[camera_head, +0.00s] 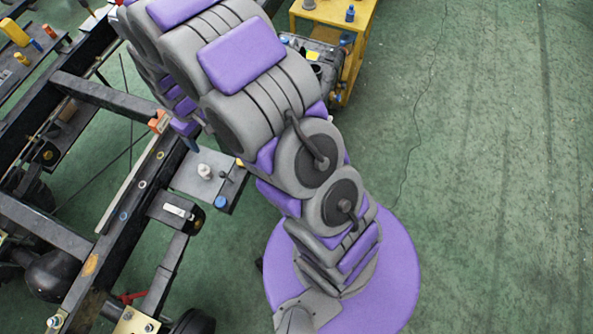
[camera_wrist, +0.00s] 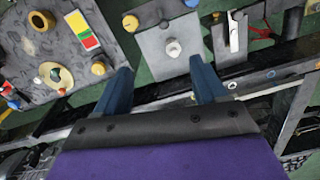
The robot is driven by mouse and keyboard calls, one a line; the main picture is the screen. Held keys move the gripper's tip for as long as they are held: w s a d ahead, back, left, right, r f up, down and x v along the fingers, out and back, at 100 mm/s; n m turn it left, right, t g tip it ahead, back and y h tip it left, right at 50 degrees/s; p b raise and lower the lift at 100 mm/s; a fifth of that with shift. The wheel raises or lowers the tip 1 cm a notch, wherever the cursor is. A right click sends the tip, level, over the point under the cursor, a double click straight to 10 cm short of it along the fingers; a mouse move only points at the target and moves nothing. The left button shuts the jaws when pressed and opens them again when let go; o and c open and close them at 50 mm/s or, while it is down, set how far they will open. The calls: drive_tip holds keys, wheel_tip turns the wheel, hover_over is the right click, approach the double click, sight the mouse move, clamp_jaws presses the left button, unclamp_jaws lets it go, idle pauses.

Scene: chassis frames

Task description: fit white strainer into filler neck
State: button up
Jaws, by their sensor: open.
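A small white piece that looks like the strainer (camera_wrist: 173,48) stands on a light grey plate (camera_wrist: 150,42). It also shows in the head view (camera_head: 204,171), left of my arm. My gripper (camera_wrist: 160,66) is open and empty, with its two blue fingers spread. In the wrist view the white piece appears between and just beyond the fingertips, with no visible contact. A cream ring with a dark opening (camera_wrist: 56,76), which may be the filler neck, sits on a dark grey tank top (camera_wrist: 95,60) at the left. My arm covers much of the head view's centre.
A yellow knob (camera_wrist: 130,23) and a blue cap (camera_head: 220,201) are on the plate's corners. Dark chassis rails (camera_head: 135,190) run beside it. A yellow cart (camera_head: 352,50) stands at the top. Green floor on the right is clear.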

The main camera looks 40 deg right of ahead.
drive_tip(key=s+d+r+m, duration=0.1)
drive_tip(key=s+d+r, duration=0.3)
drive_tip(key=s+r, duration=0.55)
drive_tip(key=s+d+r+m, duration=0.1)
drive_tip(key=s+r, duration=0.2)
drive_tip(key=s, duration=0.4)
drive_tip(key=s+d+r+m, duration=0.1)
drive_tip(key=s+d+r, duration=0.1)
drive_tip(key=s+r, duration=0.2)
drive_tip(key=s+d+r+m+g, duration=0.1)
drive_tip(key=s+r, duration=0.3)
drive_tip(key=s, duration=0.7)
drive_tip(key=shift+d+m, duration=0.3)
drive_tip(key=shift+d, duration=0.4)
drive_tip(key=shift+s+r, duration=0.1)
drive_tip(key=shift+s, duration=0.35)
drive_tip(key=shift+c, duration=2.5)
drive_tip(key=shift+w, duration=0.15)
drive_tip(key=shift+c, duration=0.2)
